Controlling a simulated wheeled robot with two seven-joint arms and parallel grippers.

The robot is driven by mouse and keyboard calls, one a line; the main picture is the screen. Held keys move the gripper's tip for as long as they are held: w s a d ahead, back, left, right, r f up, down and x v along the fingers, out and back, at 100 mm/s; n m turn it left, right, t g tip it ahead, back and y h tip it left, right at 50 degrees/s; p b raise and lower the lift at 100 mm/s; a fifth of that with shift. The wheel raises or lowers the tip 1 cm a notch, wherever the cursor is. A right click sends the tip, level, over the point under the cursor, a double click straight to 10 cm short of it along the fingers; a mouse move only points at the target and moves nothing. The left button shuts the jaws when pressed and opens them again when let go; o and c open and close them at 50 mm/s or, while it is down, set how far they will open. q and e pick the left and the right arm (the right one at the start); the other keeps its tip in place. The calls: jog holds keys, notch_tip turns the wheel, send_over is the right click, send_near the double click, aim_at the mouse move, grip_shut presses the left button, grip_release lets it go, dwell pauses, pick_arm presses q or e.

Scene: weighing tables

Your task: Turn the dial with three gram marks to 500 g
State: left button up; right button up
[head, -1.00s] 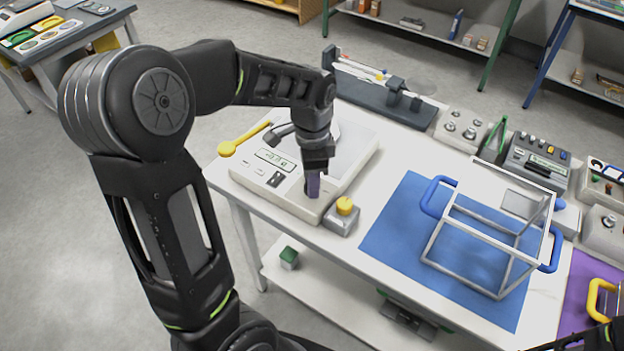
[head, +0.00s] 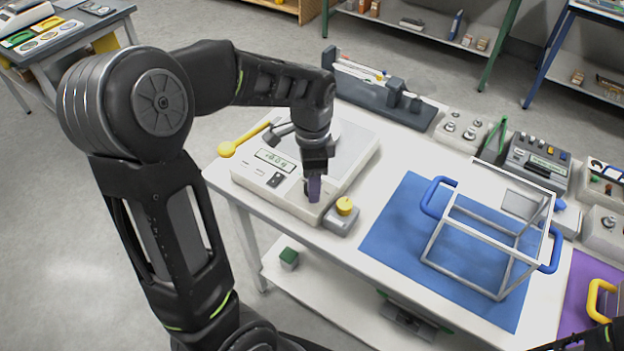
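The white weighing scale (head: 342,165) stands on the white table, with a small display (head: 275,160) and dark buttons (head: 276,180) on its front panel. No gram marks can be read. I cannot tell whether the fingers are shut on the dial. My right gripper is not in view; only a bit of dark arm shows at the bottom right corner.
A grey block with a yellow knob (head: 344,206) stands right of the scale. A yellow spoon-like tool (head: 227,149) lies at its left. A wire frame with blue handles (head: 483,264) stands on a blue mat (head: 395,230). A dark balance (head: 370,93) is behind.

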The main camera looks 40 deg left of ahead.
pick_arm(q)
notch_tip(320, 180, up, 8)
jog(key=shift+f, duration=0.15)
dwell(0.7)
